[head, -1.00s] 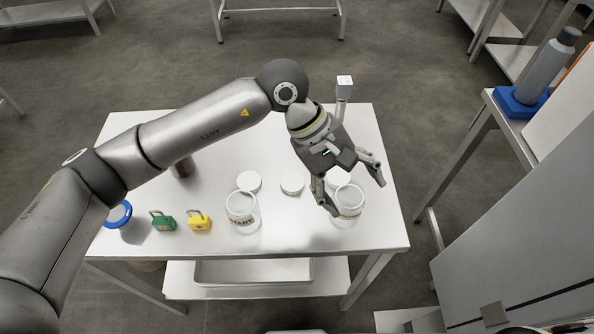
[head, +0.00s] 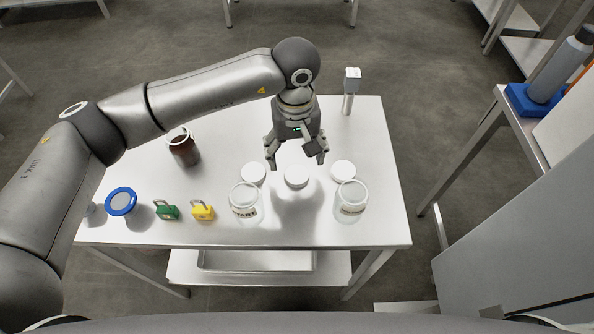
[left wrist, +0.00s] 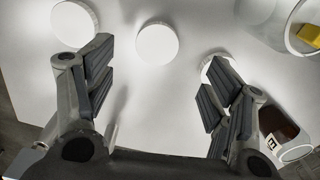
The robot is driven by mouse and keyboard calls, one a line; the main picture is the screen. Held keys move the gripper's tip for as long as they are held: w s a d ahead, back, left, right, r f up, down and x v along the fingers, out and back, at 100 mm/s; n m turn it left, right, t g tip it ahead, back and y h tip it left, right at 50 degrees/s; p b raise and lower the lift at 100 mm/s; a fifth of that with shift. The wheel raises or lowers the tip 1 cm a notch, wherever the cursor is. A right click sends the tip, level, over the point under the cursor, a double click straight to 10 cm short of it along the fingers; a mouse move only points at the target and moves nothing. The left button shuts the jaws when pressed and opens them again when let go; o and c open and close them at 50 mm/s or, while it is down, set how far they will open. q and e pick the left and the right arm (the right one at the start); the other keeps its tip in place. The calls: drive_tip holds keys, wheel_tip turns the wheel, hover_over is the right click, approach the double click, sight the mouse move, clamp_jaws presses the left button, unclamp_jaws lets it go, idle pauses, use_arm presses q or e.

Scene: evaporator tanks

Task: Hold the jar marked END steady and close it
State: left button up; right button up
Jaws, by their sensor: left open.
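The right-hand clear jar (head: 350,201) stands upright and open on the table; its dark label is too small to read. The left-hand clear jar (head: 245,202), with a label like START, also stands open. Three white round lids lie behind them: left lid (head: 253,174), middle lid (head: 296,178) and right lid (head: 342,171). My left gripper (head: 297,162) is open and empty above and behind the middle lid. In the left wrist view, the middle lid (left wrist: 157,44) lies between the spread fingers, and one finger partly hides the left lid (left wrist: 216,66). My right gripper is not in view.
A brown jar (head: 184,150) stands at the back left. A blue-rimmed jar (head: 121,202), a green padlock (head: 166,210) and a yellow padlock (head: 203,211) are at the front left. A grey post-like device (head: 350,90) stands at the back edge. The table's right side (head: 385,150) is clear.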

sight(297, 174)
use_arm(q)
drive_tip(key=shift+f, duration=1.1)
drive_tip(key=shift+f+p, duration=0.55)
drive_tip(key=shift+p, duration=0.1)
wheel_tip(297, 174, down, 3)
drive_tip(key=shift+w+d+f+p, duration=0.1)
drive_tip(key=shift+d+f+p, duration=0.05)
drive_tip(key=shift+p, duration=0.55)
drive_tip(key=shift+f, duration=0.4)
drive_tip(key=c, duration=0.7)
